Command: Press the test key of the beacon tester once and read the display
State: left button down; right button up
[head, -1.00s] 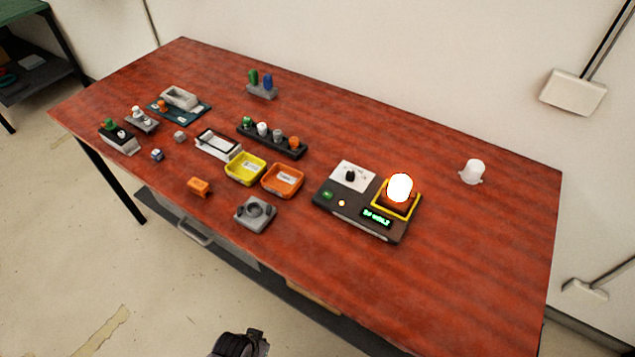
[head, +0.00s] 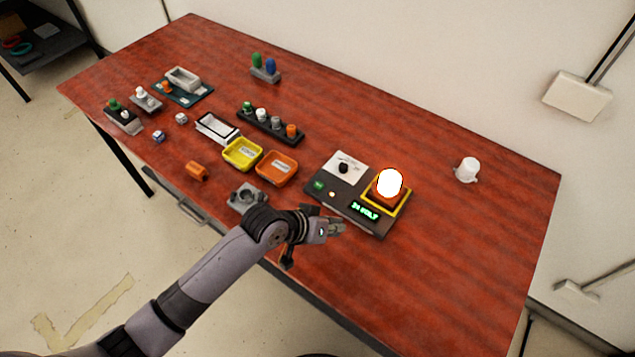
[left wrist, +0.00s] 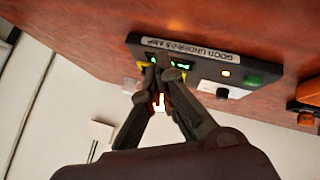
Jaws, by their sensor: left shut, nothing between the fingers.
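The beacon tester (head: 318,207) is a dark box near the front edge, right of middle. Its green key (head: 319,185) is at its left; beside it is a small lit orange lamp (head: 332,194). The green-lit display (head: 364,210) seems to read "24 VOLT", though small. A beacon (head: 389,183) glows white in a yellow-rimmed socket. My left gripper (head: 340,229) is shut and empty at the tester's front edge; contact cannot be told. The left wrist view shows the tester inverted, the fingertips (left wrist: 160,66) overlapping the display (left wrist: 182,65), the green key (left wrist: 253,80) clear of them.
A yellow tray (head: 228,161) and an orange tray (head: 264,174) stand left of the tester. A grey fixture (head: 246,195) sits near my left wrist. A white beacon (head: 467,168) stands farther right. The table's right front is clear.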

pick_arm(q)
jog(key=w+d+r, duration=0.2)
jog(key=w, duration=0.1)
notch_tip(320, 180, up, 5)
jog(key=n, duration=0.3)
send_over(316, 183)
jog(key=shift+f+t+p, duration=0.15)
jog(key=shift+t+p, duration=0.25)
jog(key=shift+p, duration=0.05)
pick_arm(e)
jog(key=shift+w+d+r, duration=0.1)
jog(key=shift+d+r, duration=0.4)
jog(key=shift+d, duration=0.1)
pick_arm(q)
jog(key=shift+f, duration=0.15)
pick_arm(e)
jog(key=shift+a+f, duration=0.1)
pick_arm(q)
notch_tip(316, 183, down, 8)
jog(key=b, duration=0.7)
jog(key=shift+f, duration=0.15)
jog(key=shift+f+b, duration=0.15)
jog(key=shift+b, duration=0.15)
pick_arm(e)
notch_tip(316, 183, down, 7)
jog(key=shift+f, duration=0.2)
